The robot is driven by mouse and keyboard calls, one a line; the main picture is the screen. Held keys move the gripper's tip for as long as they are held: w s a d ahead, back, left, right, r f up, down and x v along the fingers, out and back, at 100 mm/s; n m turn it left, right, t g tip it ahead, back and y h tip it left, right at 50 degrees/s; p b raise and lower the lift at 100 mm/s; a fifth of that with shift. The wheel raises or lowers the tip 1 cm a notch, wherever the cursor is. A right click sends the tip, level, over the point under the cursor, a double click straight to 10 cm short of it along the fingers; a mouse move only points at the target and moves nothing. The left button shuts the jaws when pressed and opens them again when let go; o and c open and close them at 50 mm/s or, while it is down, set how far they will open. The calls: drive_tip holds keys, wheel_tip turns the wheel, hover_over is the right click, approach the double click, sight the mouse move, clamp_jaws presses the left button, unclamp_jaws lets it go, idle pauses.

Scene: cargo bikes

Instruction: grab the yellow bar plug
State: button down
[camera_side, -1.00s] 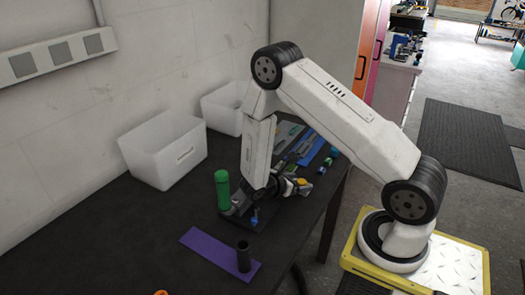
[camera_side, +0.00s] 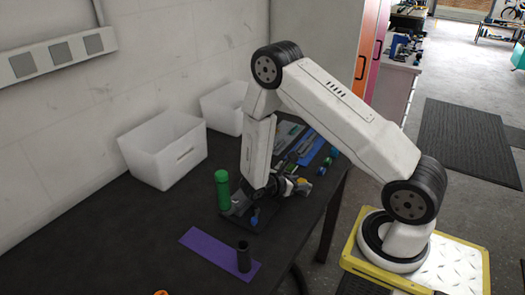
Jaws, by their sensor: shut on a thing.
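My gripper (camera_side: 247,208) is low over the dark table, just right of a green cylinder (camera_side: 222,190) that stands upright. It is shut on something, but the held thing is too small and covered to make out. A small blue part (camera_side: 255,216) shows at the gripper's lower right; I cannot tell whether it is held. A small yellow spot (camera_side: 303,182) shows beside the dark wrist parts; I cannot tell whether it is the yellow bar plug. I see no clear yellow bar plug elsewhere.
A purple mat (camera_side: 205,245) lies in front with a black cylinder (camera_side: 244,258) upright on it. White bins (camera_side: 160,150) stand by the wall. Blue and green items (camera_side: 325,165) lie behind the gripper. An orange thing (camera_side: 161,292) shows at the bottom edge. The table's left is clear.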

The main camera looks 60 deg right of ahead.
wheel_tip(320, 180, up, 10)
idle(0.8)
idle(0.6)
